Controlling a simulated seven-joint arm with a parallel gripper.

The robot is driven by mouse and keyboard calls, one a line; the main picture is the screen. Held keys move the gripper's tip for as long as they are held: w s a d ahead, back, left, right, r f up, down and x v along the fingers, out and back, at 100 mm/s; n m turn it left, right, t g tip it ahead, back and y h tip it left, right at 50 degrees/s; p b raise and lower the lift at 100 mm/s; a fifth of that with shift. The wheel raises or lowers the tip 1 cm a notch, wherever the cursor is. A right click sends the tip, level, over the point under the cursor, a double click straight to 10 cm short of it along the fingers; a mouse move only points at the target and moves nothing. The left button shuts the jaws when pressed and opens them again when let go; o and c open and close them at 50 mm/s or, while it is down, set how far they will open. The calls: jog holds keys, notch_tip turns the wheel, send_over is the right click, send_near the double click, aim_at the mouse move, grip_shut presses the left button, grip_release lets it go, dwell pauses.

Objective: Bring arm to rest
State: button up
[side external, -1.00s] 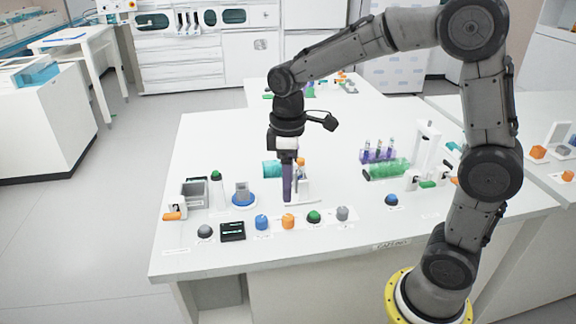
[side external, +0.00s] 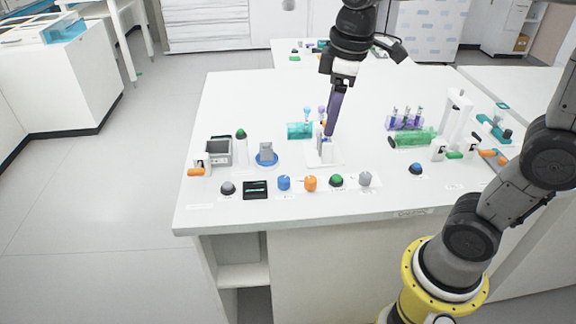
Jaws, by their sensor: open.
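My gripper (side external: 329,133) hangs over the white bench (side external: 400,201) with its purple fingers pointing down and slightly left. It is open, though I see it nearly edge-on and the gap does not show. Nothing shows held in it. Its tips are in front of or just above a small white stand (side external: 325,157); whether they touch it I cannot tell. The upper arm leaves the top of the picture.
A teal rack (side external: 300,130) is left of the gripper. A purple tube rack (side external: 405,124) and a green cylinder (side external: 412,139) are to the right. Several coloured knobs, including an orange one (side external: 310,184), line the front. A grey box (side external: 218,151) is at left.

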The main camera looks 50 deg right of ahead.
jog(key=s+f+m+t, duration=0.3)
jog(key=s+m, duration=0.3)
jog(key=s, duration=0.7)
jog(key=shift+s+t, duration=0.35)
jog(key=shift+t, duration=0.05)
jog(key=shift+a+f, duration=0.1)
